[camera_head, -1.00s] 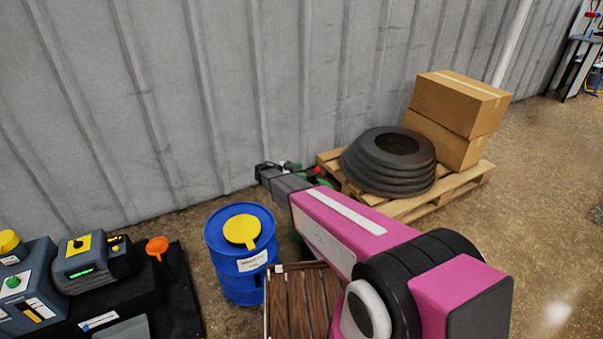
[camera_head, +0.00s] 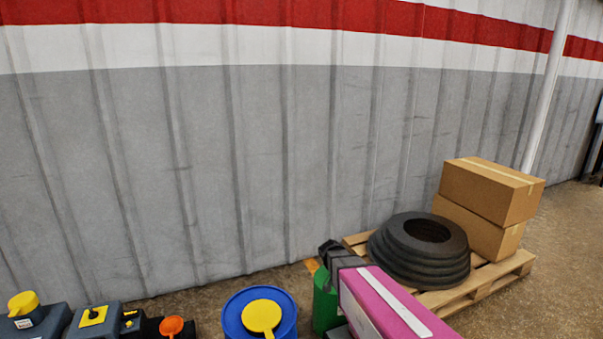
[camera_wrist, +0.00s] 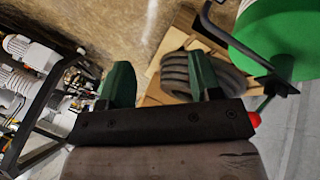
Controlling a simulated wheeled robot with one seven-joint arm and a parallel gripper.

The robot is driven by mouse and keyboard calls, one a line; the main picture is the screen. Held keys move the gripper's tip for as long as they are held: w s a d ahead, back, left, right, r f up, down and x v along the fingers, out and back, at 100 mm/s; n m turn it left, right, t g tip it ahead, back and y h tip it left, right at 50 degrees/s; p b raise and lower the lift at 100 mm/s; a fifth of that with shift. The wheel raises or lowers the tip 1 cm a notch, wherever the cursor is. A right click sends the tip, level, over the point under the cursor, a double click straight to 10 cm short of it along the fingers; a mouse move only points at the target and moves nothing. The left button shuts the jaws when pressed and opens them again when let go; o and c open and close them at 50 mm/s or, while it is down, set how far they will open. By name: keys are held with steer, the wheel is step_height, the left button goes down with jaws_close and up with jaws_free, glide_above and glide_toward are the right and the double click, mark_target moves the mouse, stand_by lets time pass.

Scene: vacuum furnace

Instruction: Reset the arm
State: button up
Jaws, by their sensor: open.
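My gripper (camera_head: 331,254) is at the end of my pink and grey arm, low in the head view, in front of the wall and left of the stacked tires. In the wrist view my gripper (camera_wrist: 162,80) shows two dark green fingers spread apart, with nothing between them. Beyond them are brown floor and the tires (camera_wrist: 228,78) on a pallet.
A green cylinder (camera_head: 323,305) stands just below my gripper; a green drum (camera_wrist: 275,35) fills the wrist view's upper right. A blue barrel (camera_head: 233,318) is left. Stacked tires (camera_head: 385,258) and cardboard boxes (camera_head: 490,190) sit on a pallet (camera_head: 480,290). The grey wall (camera_head: 200,180) is behind.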

steer(key=s+r+n+y, duration=0.5)
steer(key=s+n+y, duration=0.1)
steer(key=s, duration=0.5)
steer(key=shift+s+a+n+t+y, duration=0.35)
steer(key=shift+a+n, duration=0.1)
steer(key=shift+n, duration=0.25)
stand_by(0.4)
steer(key=w+a+f+m+t+y, duration=0.1)
steer(key=w+f+m+y, duration=0.2)
steer(key=w+m+y, duration=0.3)
steer(key=w+a+f+m+t+y, duration=0.1)
steer(key=w+f+m+y, duration=0.35)
steer(key=w, duration=0.35)
steer(key=w+d+m+t+y, duration=0.4)
steer(key=w+d+m+t, duration=0.5)
steer(key=w+m, duration=0.4)
steer(key=shift+g, duration=0.75)
steer(key=x, duration=1)
steer(key=shift+w+f, duration=0.15)
steer(key=shift+w, duration=0.05)
